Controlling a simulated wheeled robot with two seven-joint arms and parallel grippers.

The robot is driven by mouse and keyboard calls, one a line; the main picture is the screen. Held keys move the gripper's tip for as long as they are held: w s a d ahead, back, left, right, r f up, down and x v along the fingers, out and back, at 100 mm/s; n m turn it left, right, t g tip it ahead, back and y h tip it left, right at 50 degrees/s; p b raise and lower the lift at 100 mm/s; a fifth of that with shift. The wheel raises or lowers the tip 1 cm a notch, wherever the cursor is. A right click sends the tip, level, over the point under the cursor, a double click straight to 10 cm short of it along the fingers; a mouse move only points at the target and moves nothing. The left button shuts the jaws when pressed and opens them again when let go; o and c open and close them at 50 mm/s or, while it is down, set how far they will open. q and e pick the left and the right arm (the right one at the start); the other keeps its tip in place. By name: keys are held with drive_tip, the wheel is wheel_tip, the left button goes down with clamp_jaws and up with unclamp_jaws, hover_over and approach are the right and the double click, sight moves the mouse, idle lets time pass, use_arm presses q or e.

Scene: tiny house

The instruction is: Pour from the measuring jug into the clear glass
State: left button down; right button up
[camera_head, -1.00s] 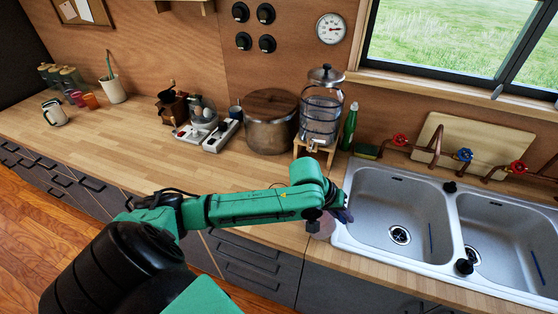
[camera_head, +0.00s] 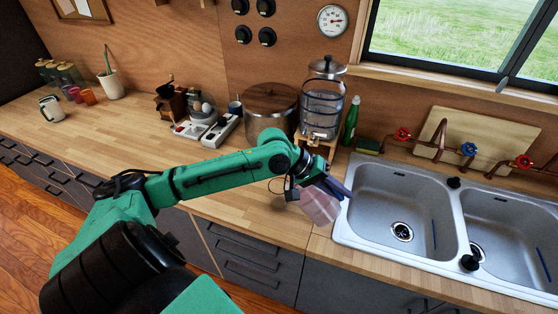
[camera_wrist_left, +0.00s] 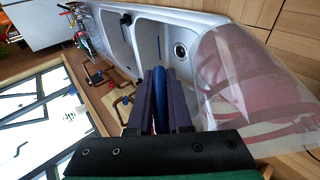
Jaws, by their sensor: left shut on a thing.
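The measuring jug (camera_head: 320,206) is clear with pinkish-red markings. It hangs at my left gripper (camera_head: 335,184), in front of the sink's left edge, and looks tilted in the head view. In the left wrist view the jug (camera_wrist_left: 240,85) fills the right side, beside my dark fingers (camera_wrist_left: 161,100). The fingers are shut on a narrow blue part between them, which looks like the jug's handle. I cannot make out whether the jug holds liquid. I cannot pick out the clear glass for sure in either view. My right gripper is not in view.
A double sink (camera_head: 350,236) is at right, with pipes and coloured taps behind. A drink dispenser (camera_head: 324,100), a green bottle (camera_head: 351,122) and a large pot (camera_head: 270,112) stand behind the arm. Cups (camera_head: 88,97) and a mug (camera_head: 51,109) are far left. The left countertop (camera_head: 110,145) is clear.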

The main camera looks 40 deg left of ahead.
use_arm(q)
drive_tip(key=shift+r, duration=0.1)
drive_tip(key=shift+a+r+b, duration=0.2)
drive_tip(key=shift+r+b, duration=0.05)
drive_tip(key=shift+b, duration=0.05)
drive_tip(key=shift+a+r+h+b, duration=0.2)
drive_tip(key=shift+r+h+b, duration=0.1)
drive_tip(key=shift+r+h, duration=0.2)
drive_tip(key=shift+s+a+r+n+t+h+b, duration=0.1)
drive_tip(key=shift+a+r+n+t+h+b, duration=0.2)
drive_tip(key=shift+a+r+h+b, duration=0.75)
idle(2.2)
